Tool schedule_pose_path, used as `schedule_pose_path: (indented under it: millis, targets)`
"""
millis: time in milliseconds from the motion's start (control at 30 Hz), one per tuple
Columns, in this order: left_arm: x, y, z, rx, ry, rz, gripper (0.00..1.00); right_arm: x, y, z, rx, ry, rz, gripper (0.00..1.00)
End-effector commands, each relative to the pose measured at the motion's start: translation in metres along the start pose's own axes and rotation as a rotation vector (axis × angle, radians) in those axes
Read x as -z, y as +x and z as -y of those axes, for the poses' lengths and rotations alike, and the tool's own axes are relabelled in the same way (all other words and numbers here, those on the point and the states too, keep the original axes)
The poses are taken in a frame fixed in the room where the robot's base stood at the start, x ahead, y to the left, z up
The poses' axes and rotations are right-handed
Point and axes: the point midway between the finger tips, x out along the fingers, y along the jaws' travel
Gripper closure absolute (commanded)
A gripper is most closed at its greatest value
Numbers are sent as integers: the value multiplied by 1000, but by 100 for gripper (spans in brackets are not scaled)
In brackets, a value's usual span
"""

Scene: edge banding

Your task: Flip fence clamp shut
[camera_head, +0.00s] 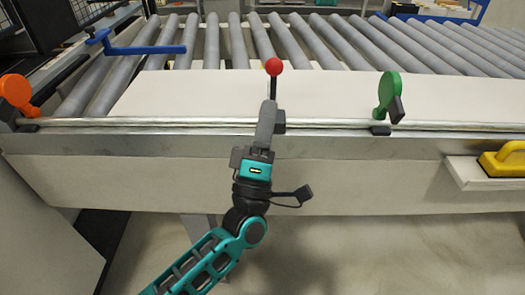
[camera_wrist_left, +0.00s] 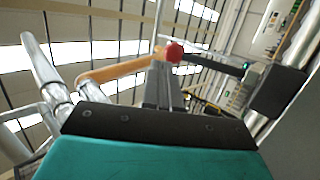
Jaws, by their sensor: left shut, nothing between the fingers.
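The clamp has a red ball knob (camera_head: 273,66) on a dark upright lever, standing at the fence rail (camera_head: 330,123) at the table's front edge. The knob also shows in the left wrist view (camera_wrist_left: 175,52), just beyond the fingertips. My left gripper (camera_head: 269,106) is shut and empty, pointing up at the lever from the front. Its fingers hide the lever's lower part and the clamp base. I cannot tell whether the fingertips touch the lever. The shut fingers also show in the left wrist view (camera_wrist_left: 163,82). My right gripper is not in view.
A pale board (camera_head: 190,95) lies behind the rail, with grey rollers (camera_head: 350,45) beyond. An orange disc (camera_head: 16,90) stands at the rail's left end, a green disc (camera_head: 388,94) to the right. A blue bar (camera_head: 145,49) is back left. A yellow object (camera_head: 503,160) sits on a right-hand ledge.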

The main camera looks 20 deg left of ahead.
Motion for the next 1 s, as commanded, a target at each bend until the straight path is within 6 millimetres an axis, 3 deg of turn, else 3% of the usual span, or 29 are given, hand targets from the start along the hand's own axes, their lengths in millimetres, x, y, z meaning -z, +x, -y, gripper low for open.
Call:
schedule_pose_path:
  millis: [100,400,1000]
  targets:
    - [2,20,-3,-2,-1,-1,100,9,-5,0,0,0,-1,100]
    - [8,48,-3,-4,-1,-2,100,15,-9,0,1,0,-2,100]
    - [12,68,0,-2,0,0,100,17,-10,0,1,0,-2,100]
